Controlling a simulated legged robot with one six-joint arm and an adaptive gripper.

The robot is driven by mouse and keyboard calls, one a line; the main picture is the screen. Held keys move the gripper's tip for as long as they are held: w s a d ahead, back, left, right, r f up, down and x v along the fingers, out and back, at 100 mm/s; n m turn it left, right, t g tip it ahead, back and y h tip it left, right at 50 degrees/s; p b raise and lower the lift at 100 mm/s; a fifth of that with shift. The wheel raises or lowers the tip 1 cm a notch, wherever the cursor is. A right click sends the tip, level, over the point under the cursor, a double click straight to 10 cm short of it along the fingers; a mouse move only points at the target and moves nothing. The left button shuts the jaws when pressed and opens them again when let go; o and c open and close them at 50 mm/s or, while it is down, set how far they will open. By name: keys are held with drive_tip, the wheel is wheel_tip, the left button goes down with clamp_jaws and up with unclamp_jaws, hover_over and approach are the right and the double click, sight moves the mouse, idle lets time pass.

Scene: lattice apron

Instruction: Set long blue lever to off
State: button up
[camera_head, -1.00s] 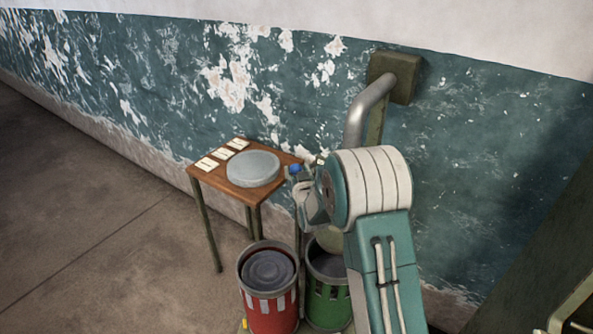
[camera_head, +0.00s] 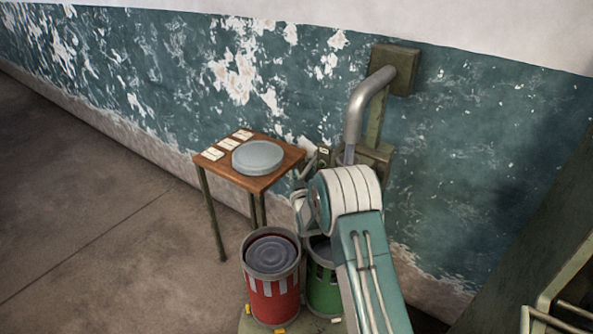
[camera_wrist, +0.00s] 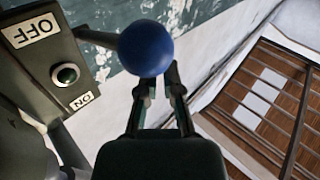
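The lever's blue ball knob (camera_wrist: 146,47) is large in the wrist view, just ahead of my gripper's fingertips (camera_wrist: 162,82). Its dark rod (camera_wrist: 98,38) runs left to a dark control box (camera_wrist: 35,65). The box has an OFF label (camera_wrist: 32,31), an ON label (camera_wrist: 81,100) and a round green indicator (camera_wrist: 66,74). The rod meets the box's edge near the OFF label in the picture. My gripper is open, with a narrow gap between its fingers; I cannot tell whether they touch the knob. In the head view my arm and gripper (camera_head: 305,172) hide the knob.
A small wooden table (camera_head: 200,165) with a grey round lid (camera_head: 258,157) and several cards stands left of my arm. A red bucket (camera_head: 271,298) and a green bucket (camera_head: 322,290) stand below. A thick grey pipe (camera_head: 362,100) runs down the wall.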

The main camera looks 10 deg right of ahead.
drive_tip(key=o, duration=0.7)
drive_tip(key=shift+d+r, duration=0.1)
drive_tip(key=shift+r, duration=0.05)
drive_tip(key=shift+o, duration=0.2)
drive_tip(key=shift+d, duration=0.1)
drive_tip(key=shift+s, duration=0.2)
drive_tip(key=s+f, duration=0.1)
drive_tip(key=s, duration=1)
drive_tip(key=shift+s+d, duration=0.15)
drive_tip(key=shift+s, duration=0.15)
